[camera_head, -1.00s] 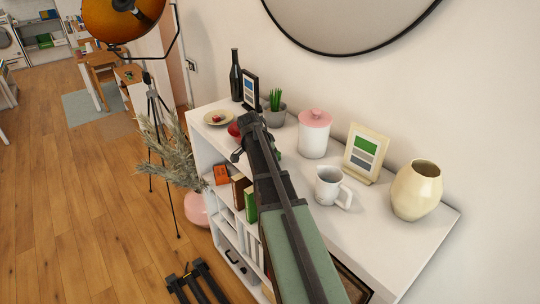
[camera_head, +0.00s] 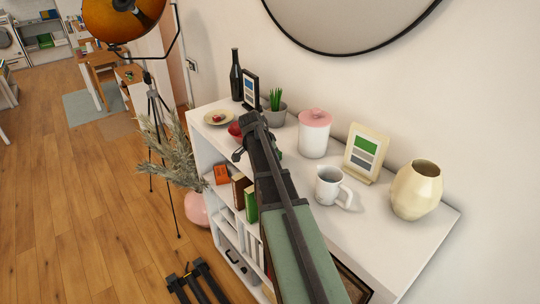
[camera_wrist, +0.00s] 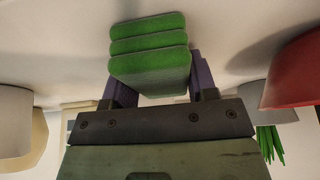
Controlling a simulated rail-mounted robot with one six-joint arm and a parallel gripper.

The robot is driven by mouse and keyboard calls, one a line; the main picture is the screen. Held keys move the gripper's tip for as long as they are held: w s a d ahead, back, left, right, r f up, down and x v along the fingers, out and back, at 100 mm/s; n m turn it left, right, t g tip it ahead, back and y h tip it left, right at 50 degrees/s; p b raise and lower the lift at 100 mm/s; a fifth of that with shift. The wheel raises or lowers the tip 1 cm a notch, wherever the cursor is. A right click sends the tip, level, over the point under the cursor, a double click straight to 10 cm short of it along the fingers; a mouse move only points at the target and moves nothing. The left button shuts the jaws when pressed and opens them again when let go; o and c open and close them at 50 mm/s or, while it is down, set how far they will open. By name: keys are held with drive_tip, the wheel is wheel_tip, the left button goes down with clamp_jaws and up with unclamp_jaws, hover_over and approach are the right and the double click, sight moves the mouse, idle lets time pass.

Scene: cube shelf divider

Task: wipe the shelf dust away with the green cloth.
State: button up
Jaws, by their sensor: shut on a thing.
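The green cloth (camera_wrist: 150,45) is a folded, layered bright green pad in the wrist view. My gripper (camera_wrist: 155,78) is shut on it, with a purple-grey finger on each side. The cloth is at the white shelf top (camera_wrist: 60,35), which fills the upper part of that view; I cannot tell whether it touches. In the head view my arm covers most of the cloth, and the white shelf unit (camera_head: 400,245) stands against the wall. I cannot make out the dust clearly in either view.
On the shelf top are a pink-lidded jar (camera_head: 314,138), a white mug (camera_head: 328,187), a picture frame (camera_head: 365,153), a cream vase (camera_head: 416,190), a potted plant (camera_head: 276,108), a dark bottle (camera_head: 236,75), a plate (camera_head: 219,118) and a red object (camera_head: 235,129). The front right top is clear.

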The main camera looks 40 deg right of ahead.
drive_tip(key=shift+w+d, duration=0.1)
drive_tip(key=shift+d, duration=0.75)
drive_tip(key=shift+a+r, duration=0.15)
drive_tip(key=shift+a, duration=1)
drive_tip(key=shift+r+p, duration=1)
drive_tip(key=shift+p, duration=0.2)
drive_tip(key=shift+f, duration=0.1)
